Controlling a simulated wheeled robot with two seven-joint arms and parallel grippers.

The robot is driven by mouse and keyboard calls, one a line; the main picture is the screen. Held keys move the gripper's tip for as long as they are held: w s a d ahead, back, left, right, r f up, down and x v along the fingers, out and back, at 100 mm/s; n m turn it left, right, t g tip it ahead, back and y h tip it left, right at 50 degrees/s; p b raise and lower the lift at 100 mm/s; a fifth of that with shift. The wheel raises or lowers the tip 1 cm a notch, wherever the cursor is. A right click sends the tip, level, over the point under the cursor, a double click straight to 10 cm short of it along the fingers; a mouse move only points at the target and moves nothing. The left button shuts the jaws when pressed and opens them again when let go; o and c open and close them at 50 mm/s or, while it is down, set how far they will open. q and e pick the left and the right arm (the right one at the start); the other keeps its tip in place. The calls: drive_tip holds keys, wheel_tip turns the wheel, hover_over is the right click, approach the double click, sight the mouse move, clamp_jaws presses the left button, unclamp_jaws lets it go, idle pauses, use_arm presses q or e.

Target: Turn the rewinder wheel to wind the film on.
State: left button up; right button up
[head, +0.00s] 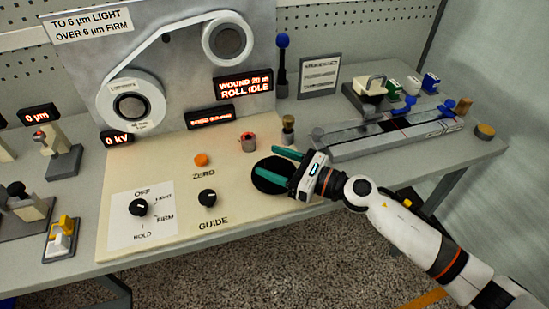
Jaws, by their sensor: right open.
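A dark round wheel (267,185) lies on the cream panel at its right side, and I take it for the rewinder wheel. My right gripper (268,162) is over it with its two teal fingers spread apart. One finger crosses the wheel's face and the other is beyond its far edge; I cannot tell whether they touch it. The gripper body hides the wheel's right part. White film runs between a lower-left roll (146,92) and an upper-right roll (243,23) on the upright grey plate. My left gripper is out of view.
The cream panel (160,175) carries an orange ZERO button (202,160), a GUIDE knob (207,197) and a mode knob (138,207). A red-topped part (248,142) and a brass-topped post (288,128) stand close behind the wheel. A long clear-topped fixture (385,130) lies behind my right arm.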

drive_tip(key=shift+w+a, duration=0.1)
drive_tip(key=shift+a, duration=0.1)
drive_tip(key=shift+c, duration=0.2)
drive_tip(key=c, duration=0.9)
drive_tip(key=shift+r+m+t+p, duration=0.1)
drive_tip(key=shift+m+t+p, duration=0.2)
drive_tip(key=shift+p, duration=0.3)
drive_tip(key=m+t+h+p, duration=0.5)
drive_tip(key=t+h+p, duration=0.1)
drive_tip(key=p, duration=0.2)
drive_tip(key=shift+r, duration=0.1)
drive_tip(key=shift+a+m+t+h+p, duration=0.1)
drive_tip(key=shift+m+t+h+p, duration=0.65)
drive_tip(key=shift+m+h, duration=0.35)
drive_tip(key=m+h, duration=0.1)
drive_tip(key=t+h, duration=0.1)
drive_tip(key=h, duration=0.1)
drive_tip(key=m+h, duration=0.1)
drive_tip(key=shift+f+m, duration=0.25)
drive_tip(key=shift+m, duration=0.05)
drive_tip(key=m+h, duration=0.2)
drive_tip(key=h, duration=0.1)
drive_tip(key=shift+t+h, duration=0.35)
drive_tip(key=shift+h, duration=0.05)
drive_tip(key=shift+m+h+b, duration=0.7)
drive_tip(key=shift+m+h, duration=0.6)
drive_tip(key=shift+h, duration=0.6)
